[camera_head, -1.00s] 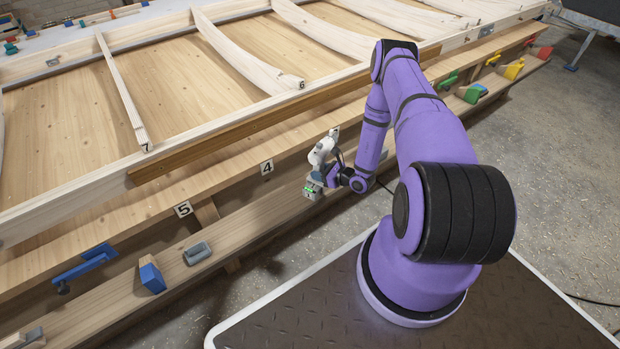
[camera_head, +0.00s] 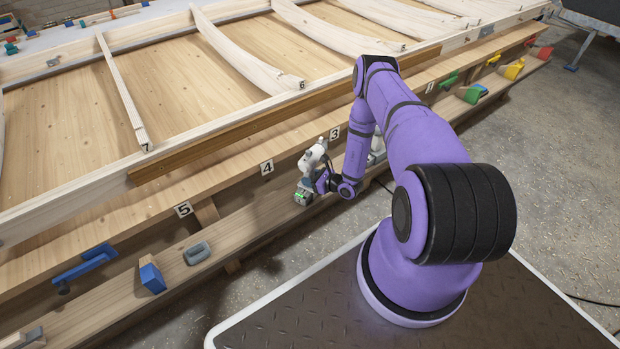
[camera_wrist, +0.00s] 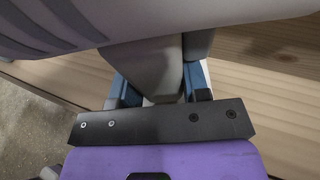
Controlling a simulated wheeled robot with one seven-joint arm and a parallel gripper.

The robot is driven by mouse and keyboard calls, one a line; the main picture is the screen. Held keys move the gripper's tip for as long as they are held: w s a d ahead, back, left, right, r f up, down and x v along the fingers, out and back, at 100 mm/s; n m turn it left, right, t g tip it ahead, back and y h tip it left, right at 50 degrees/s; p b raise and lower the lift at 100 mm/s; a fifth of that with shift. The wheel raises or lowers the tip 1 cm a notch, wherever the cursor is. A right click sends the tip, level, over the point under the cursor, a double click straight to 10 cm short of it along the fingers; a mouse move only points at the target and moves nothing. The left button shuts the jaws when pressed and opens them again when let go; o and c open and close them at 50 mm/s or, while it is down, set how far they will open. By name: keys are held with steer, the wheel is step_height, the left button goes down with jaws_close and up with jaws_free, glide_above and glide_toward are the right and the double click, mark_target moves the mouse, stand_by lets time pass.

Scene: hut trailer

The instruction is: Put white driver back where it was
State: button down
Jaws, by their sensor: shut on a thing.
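The white driver (camera_head: 313,157) is held in my gripper (camera_head: 321,181), in front of the bench edge between the number 3 and 4 labels. Its white head is up and its grey base with a green patch is down. In the wrist view the driver's pale grey body (camera_wrist: 150,22) fills the top, and the blue fingers of my gripper (camera_wrist: 158,88) close on its handle from both sides. I cannot tell whether its base touches the lower shelf.
The lower wooden shelf (camera_head: 255,214) runs along the bench, with a grey block (camera_head: 197,253) and a blue block (camera_head: 151,276) on it. A blue clamp (camera_head: 85,263) is at left. A pale object (camera_head: 377,148) shows partly behind my arm. Coloured tools sit at far right.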

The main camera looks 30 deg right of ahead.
steer(key=shift+f, duration=0.1)
steer(key=c, duration=0.6)
jaws_free()
steer(key=shift+s+d+r, duration=0.1)
steer(key=shift+s+r, duration=0.05)
steer(key=shift+r, duration=0.05)
steer(key=v, duration=1.1)
steer(key=shift+s, duration=0.3)
